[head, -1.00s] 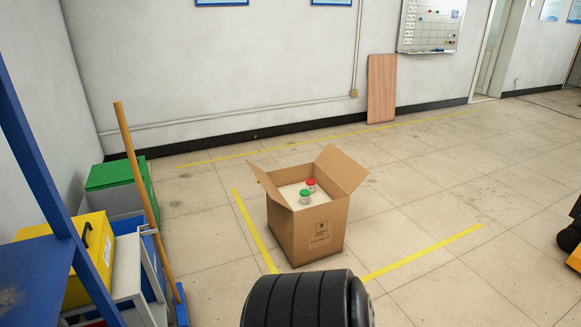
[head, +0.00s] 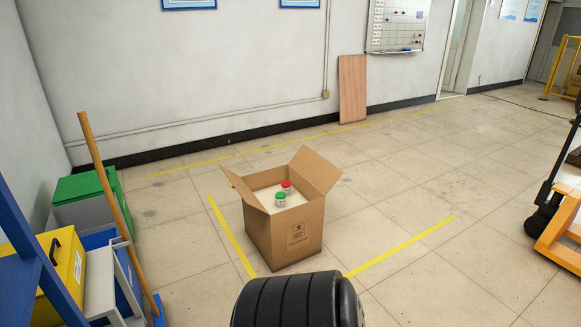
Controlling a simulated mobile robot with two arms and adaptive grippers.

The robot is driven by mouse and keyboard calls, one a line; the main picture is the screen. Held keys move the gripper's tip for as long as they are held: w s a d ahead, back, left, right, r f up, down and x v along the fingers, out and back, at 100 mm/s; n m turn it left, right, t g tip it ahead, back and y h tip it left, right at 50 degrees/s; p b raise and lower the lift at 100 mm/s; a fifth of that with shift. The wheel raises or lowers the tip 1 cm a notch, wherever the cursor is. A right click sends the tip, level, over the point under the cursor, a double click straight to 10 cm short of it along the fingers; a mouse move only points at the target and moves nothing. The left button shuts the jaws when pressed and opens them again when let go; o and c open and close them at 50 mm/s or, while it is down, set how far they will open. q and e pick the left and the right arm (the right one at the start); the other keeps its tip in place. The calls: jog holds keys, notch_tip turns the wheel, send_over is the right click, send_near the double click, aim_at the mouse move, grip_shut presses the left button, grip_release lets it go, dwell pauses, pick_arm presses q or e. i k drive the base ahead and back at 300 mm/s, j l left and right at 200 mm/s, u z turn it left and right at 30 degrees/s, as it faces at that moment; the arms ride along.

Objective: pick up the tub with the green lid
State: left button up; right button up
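The tub with the green lid (head: 280,200) is small and white-bodied. It stands upright inside an open cardboard box (head: 291,239) on the floor, on a pale surface near the top of the box. A similar tub with a red lid (head: 286,187) stands just behind it and to the right. The box flaps are folded outward. Neither of my grippers is in view. A black ribbed part at the bottom centre seems to be mine.
Yellow floor tape (head: 400,245) runs around the box. At left are a green-lidded bin (head: 84,187), a yellow case (head: 66,262), a leaning wooden pole (head: 107,190) and a blue rack (head: 30,285). An orange pallet truck (head: 560,228) stands at right. Floor around the box is clear.

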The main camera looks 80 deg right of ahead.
aim_at(281, 196)
jog(key=z, duration=2.6)
jog(key=i+l+u, duration=0.25)
jog(key=i+l, duration=0.7)
jog(key=i, duration=0.15)
jog(key=i+l+u, duration=0.2)
jog(key=i+l, duration=0.75)
jog(key=l, duration=0.2)
